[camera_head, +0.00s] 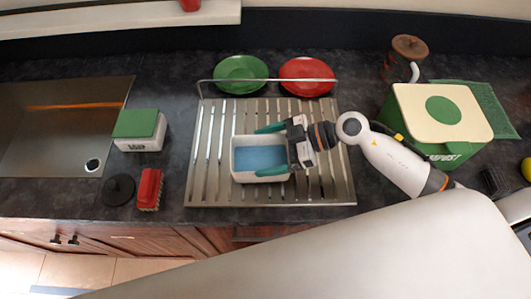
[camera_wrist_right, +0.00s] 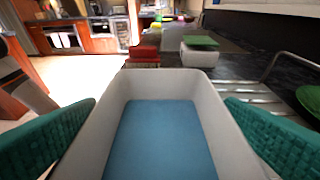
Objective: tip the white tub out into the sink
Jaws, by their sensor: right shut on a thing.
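The white tub (camera_head: 236,158) holds a flat blue layer, which looks like liquid (camera_head: 260,158), and is over the metal drying rack in the head view. It looks upright. My right gripper (camera_head: 271,150) is shut on the tub, with its green fingers on two opposite sides. In the right wrist view the tub (camera_wrist_right: 213,113) fills the middle between the fingers. I cannot tell whether the tub touches the rack. The sink (camera_head: 60,125) is at the left, with a drain at its lower right. My left gripper is not in view.
A green-lidded white box (camera_head: 140,130), a red brush (camera_head: 150,189) and a black round object (camera_head: 118,189) stand between sink and rack (camera_head: 335,190). A green plate (camera_head: 241,74) and a red plate (camera_head: 307,76) are behind. A compost bin (camera_head: 440,120) is at the right.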

